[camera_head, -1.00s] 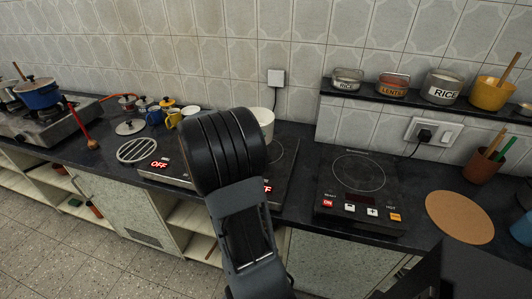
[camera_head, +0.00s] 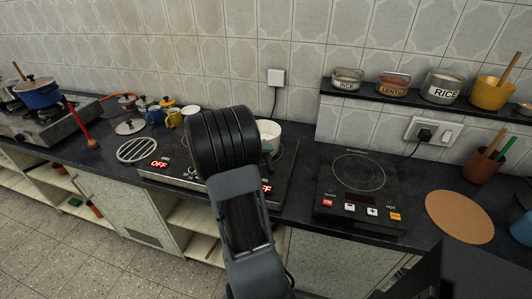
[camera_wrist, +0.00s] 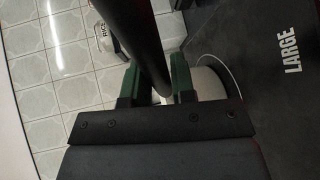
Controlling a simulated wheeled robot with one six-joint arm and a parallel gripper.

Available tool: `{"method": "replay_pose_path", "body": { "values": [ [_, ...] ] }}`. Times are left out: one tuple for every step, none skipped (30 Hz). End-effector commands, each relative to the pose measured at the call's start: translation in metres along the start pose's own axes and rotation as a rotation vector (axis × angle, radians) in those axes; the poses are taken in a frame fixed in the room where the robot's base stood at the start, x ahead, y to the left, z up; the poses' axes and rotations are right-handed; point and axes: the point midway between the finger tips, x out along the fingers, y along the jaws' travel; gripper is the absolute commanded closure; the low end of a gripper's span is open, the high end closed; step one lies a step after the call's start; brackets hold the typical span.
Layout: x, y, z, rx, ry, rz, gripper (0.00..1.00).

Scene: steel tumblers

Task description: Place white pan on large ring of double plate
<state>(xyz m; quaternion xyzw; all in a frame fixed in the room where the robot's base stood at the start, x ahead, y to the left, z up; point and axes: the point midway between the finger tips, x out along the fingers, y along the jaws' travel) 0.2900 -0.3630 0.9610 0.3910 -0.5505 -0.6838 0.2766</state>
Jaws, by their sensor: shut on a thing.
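The white pan (camera_head: 270,129) is over the right part of the double plate (camera_head: 286,165) in the head view, partly behind my arm. In the wrist view, my gripper (camera_wrist: 157,84) is shut on the pan's dark handle (camera_wrist: 146,45), with a green finger on each side. Part of the white pan (camera_wrist: 207,84) shows beyond the fingers. A thin pale ring line (camera_wrist: 226,68) curves beside it on the dark plate marked LARGE (camera_wrist: 275,100). I cannot tell whether the pan touches the plate.
A single hotplate (camera_head: 355,185) stands to the right, with a round board (camera_head: 460,217) beyond it. A metal trivet (camera_head: 138,150) and several mugs are to the left. A shelf with tins (camera_head: 443,87) is on the wall at right.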

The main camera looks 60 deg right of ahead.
Motion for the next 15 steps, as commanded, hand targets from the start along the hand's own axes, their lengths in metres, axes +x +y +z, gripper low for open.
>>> {"method": "replay_pose_path", "body": {
  "values": [
    [-0.0004, 0.0020, -0.0004, 0.006, 0.001, 0.003, 1.00],
    [-0.0004, 0.0020, -0.0004, 0.006, 0.001, 0.003, 1.00],
    [-0.0003, 0.0017, -0.0004, 0.006, 0.001, 0.003, 1.00],
    [-0.0002, 0.0012, -0.0005, 0.006, 0.001, 0.003, 1.00],
    [0.0000, 0.0005, -0.0005, 0.006, 0.001, 0.003, 1.00],
    [0.0002, -0.0006, -0.0006, 0.006, 0.001, 0.003, 1.00],
    [0.0003, -0.0013, -0.0002, 0.000, 0.000, 0.000, 0.73],
    [0.0002, -0.0010, -0.0002, 0.000, 0.000, 0.000, 0.70],
    [0.0002, -0.0010, -0.0002, 0.000, 0.000, 0.000, 0.67],
    [0.0002, -0.0010, -0.0002, 0.000, 0.000, 0.000, 0.64],
    [0.0002, -0.0010, -0.0002, 0.000, 0.000, 0.000, 0.61],
    [0.0002, -0.0009, -0.0002, 0.000, 0.000, 0.000, 0.57],
    [0.0002, -0.0009, -0.0002, 0.000, 0.000, 0.000, 0.54],
    [0.0002, -0.0009, -0.0002, 0.000, 0.000, 0.000, 0.51],
    [0.0002, -0.0009, -0.0002, 0.000, 0.000, 0.000, 0.51]
  ]
}}
